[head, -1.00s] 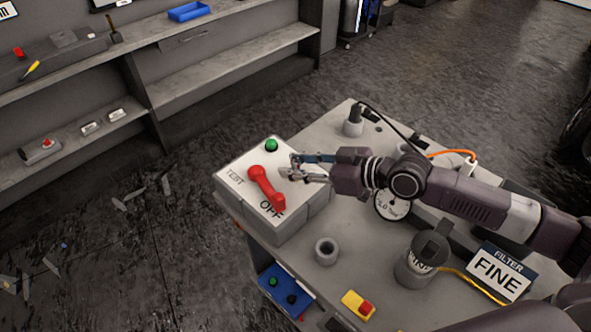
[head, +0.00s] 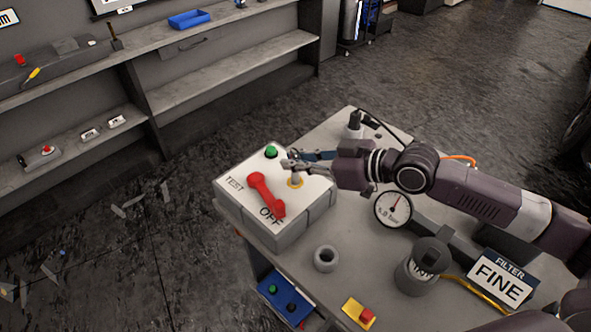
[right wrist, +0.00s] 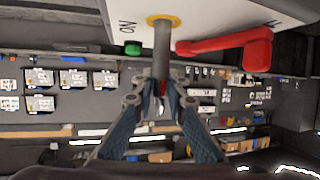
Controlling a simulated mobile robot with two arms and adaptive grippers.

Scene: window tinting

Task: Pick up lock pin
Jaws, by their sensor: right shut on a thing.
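The lock pin (head: 296,176) is a grey upright rod at a yellow ring (head: 295,184) on the top of the white switch box (head: 232,206). My right gripper (head: 289,164) is shut on the pin's upper part. In the right wrist view the grey pin (right wrist: 162,50) runs from the yellow ring (right wrist: 163,20) to between my fingertips (right wrist: 160,98). I cannot tell how much of the pin is still inside the ring. My left gripper is not in view.
A red lever (head: 264,193) lies beside the pin, near the OFF label. A green button (head: 271,152) is behind it. A grey ring (head: 325,258), a pressure gauge (head: 393,210), a canister (head: 421,270) and a FINE filter sign (head: 499,277) stand on the bench.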

